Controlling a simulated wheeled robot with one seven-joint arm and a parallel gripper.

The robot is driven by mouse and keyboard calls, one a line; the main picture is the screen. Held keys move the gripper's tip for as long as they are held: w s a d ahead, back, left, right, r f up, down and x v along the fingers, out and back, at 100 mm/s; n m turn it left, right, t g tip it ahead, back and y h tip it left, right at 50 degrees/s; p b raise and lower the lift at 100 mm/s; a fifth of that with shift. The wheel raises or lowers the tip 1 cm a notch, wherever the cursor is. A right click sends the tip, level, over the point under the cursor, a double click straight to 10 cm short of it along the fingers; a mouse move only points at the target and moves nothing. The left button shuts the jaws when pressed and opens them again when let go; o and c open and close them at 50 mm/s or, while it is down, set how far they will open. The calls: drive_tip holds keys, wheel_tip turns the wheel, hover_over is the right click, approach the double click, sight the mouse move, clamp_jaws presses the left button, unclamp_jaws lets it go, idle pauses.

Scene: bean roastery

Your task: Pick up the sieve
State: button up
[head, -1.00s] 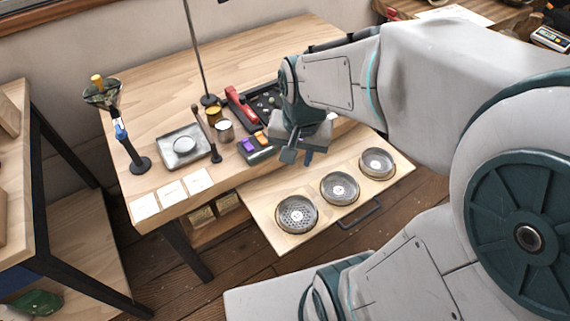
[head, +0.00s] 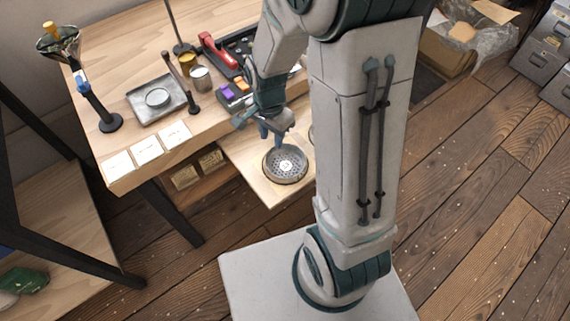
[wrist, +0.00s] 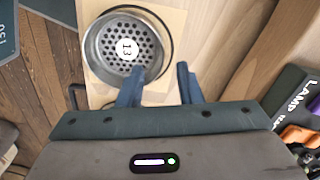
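A round metal sieve (head: 285,165) with a perforated bottom and a white centre label lies on the pulled-out wooden board. In the wrist view the sieve (wrist: 112,62) shows the number 13 and sits up and left of the fingers. My gripper (head: 271,137) is at the sieve's far rim in the head view, pointing down. The other sieves are almost wholly hidden behind my arm.
The workbench (head: 135,60) holds a metal tray (head: 157,100), a tamper-like tool (head: 180,80), cups, and white cards (head: 147,148). A block labelled LAMP (wrist: 290,100) stands right of my gripper. The pulled-out board (head: 240,158) is bare left of the sieve.

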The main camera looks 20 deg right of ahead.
sight(272, 150)
drive_tip(key=shift+w+f+b, duration=0.1)
drive_tip(key=shift+f+b, duration=0.4)
drive_tip(key=shift+f, duration=2.3)
clamp_jaws()
